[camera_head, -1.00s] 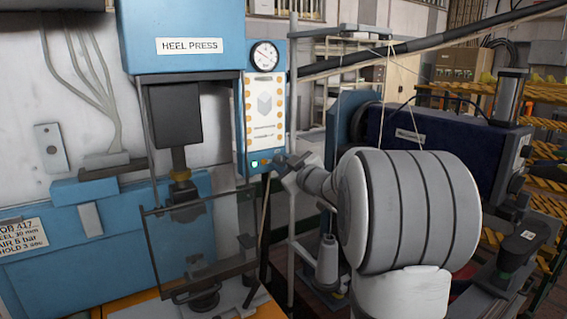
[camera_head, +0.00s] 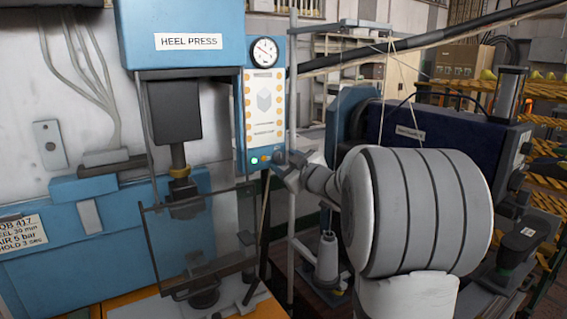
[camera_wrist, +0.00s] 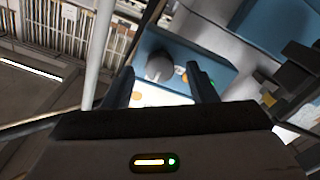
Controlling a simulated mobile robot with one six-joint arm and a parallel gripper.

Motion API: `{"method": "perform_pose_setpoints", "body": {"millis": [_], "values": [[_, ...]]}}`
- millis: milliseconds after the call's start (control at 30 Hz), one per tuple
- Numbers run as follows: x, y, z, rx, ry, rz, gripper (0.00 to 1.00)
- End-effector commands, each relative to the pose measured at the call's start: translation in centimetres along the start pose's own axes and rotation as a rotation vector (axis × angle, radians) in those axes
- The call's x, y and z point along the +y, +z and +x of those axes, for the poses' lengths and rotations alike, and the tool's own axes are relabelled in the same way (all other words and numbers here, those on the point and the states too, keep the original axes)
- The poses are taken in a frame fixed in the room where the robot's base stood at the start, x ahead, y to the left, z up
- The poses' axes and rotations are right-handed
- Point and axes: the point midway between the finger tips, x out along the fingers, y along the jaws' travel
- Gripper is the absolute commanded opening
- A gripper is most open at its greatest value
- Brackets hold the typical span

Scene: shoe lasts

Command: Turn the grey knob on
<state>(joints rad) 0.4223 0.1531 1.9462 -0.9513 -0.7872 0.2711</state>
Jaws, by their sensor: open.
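The grey knob (camera_wrist: 158,68) is round and sits on the blue control panel (camera_wrist: 200,62) in the wrist view. It lies between the two dark fingers of my gripper (camera_wrist: 161,84), which are apart. I cannot tell how far the fingertips are from the knob or where its pointer stands. In the head view my gripper (camera_head: 284,164) is at the lower right corner of the panel (camera_head: 241,150), and I cannot make out the knob there. A green lamp (camera_head: 254,161) shows on the panel left of my gripper.
The heel press (camera_head: 185,42) stands left of the panel, with a clear guard (camera_head: 205,245) low in front. A round gauge (camera_head: 264,52) is above the panel. A thin upright pole (camera_head: 292,100) stands just right of it. A dark blue machine (camera_head: 450,130) is behind my arm.

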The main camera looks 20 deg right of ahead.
Motion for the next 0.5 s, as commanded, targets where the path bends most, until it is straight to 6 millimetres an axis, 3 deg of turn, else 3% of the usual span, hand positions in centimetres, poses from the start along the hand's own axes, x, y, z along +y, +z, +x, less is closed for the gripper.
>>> {"method": "perform_pose_setpoints", "body": {"millis": [300, 500], "values": [[0.0, 0.1, -5.3, 0.0, 0.003, 0.0, 0.52], [-0.1, 0.0, -6.5, 0.0, 0.001, 0.001, 0.52]]}}
